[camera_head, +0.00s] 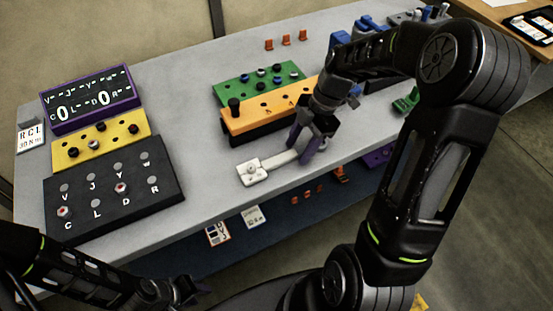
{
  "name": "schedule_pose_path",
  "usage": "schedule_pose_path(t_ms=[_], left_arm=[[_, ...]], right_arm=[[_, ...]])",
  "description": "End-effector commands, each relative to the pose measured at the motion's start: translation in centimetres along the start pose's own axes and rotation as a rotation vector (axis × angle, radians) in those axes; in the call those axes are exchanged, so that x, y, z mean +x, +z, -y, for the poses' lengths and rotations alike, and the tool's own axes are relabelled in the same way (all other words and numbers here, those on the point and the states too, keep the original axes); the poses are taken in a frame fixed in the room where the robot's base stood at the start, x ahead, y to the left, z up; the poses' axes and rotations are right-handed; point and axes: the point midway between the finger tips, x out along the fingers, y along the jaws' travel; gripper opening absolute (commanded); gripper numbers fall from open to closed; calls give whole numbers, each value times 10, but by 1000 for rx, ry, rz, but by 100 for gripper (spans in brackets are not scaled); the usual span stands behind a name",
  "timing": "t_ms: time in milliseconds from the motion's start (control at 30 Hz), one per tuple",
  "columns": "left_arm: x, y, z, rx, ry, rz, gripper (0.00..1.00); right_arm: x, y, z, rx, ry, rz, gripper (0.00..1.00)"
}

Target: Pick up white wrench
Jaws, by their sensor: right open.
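The white wrench (274,163) lies on the grey table near its front edge. Its broad square head (251,173) points left and its handle runs right toward my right gripper. My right gripper (304,153) is over the handle's right end, with its fingers pointing down and apart. The fingers hide part of the handle's end, and I cannot tell whether they touch it. My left gripper (190,292) is low at the bottom left, in front of the table and away from the wrench. Its fingers are dark and small, so their opening is unclear.
Behind the wrench stand an orange block (262,124) and a green block (259,84) with knobs. At left are a black lettered panel (112,204), a yellow panel (100,141) and a purple-framed display (91,100). Blue parts (368,27) stand at the back right. A lower shelf holds cards (254,217).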

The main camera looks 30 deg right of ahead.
Motion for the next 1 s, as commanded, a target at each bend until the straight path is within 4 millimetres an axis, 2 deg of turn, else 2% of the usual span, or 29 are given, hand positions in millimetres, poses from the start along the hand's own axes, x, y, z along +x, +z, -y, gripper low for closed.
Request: schedule_pose_path(t_ms=[467,1000], left_arm=[[0,0,0,0,0,0,36],[0,0,0,0,0,0,36]], right_arm=[[0,0,0,0,0,0,50],[0,0,0,0,0,0,6]])
